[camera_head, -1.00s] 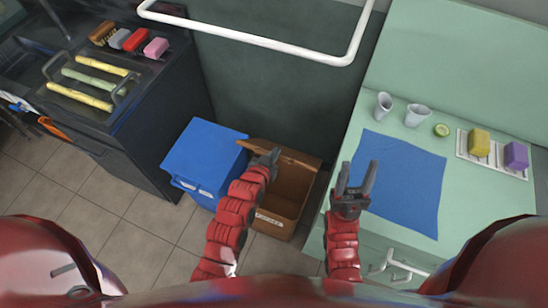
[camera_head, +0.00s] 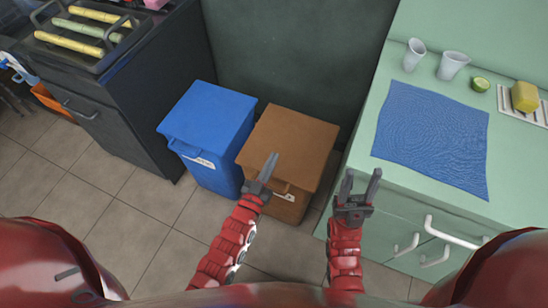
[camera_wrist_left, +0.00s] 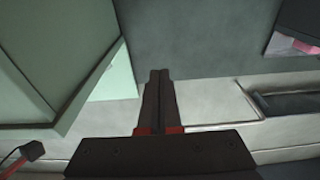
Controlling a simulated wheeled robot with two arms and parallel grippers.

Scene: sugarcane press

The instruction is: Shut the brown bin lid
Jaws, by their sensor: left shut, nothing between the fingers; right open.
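The brown bin (camera_head: 292,145) stands on the floor between the blue bin and the green counter. Its lid lies flat over the top, and the inside is hidden. My left gripper (camera_head: 271,163) is shut and empty, in front of the lid's near left part in the head view; I cannot tell if it touches it. The left wrist view shows the shut fingers (camera_wrist_left: 159,88) with nothing between them. My right gripper (camera_head: 360,182) is open and empty, to the right of the bin by the counter's front.
A closed blue bin (camera_head: 212,120) stands directly left of the brown one. The green counter (camera_head: 370,170) at right holds a blue cloth (camera_head: 432,138), cups (camera_head: 453,65) and a lime half (camera_head: 480,84). A dark cabinet (camera_head: 130,90) stands at left. Tiled floor (camera_head: 130,220) is free in front.

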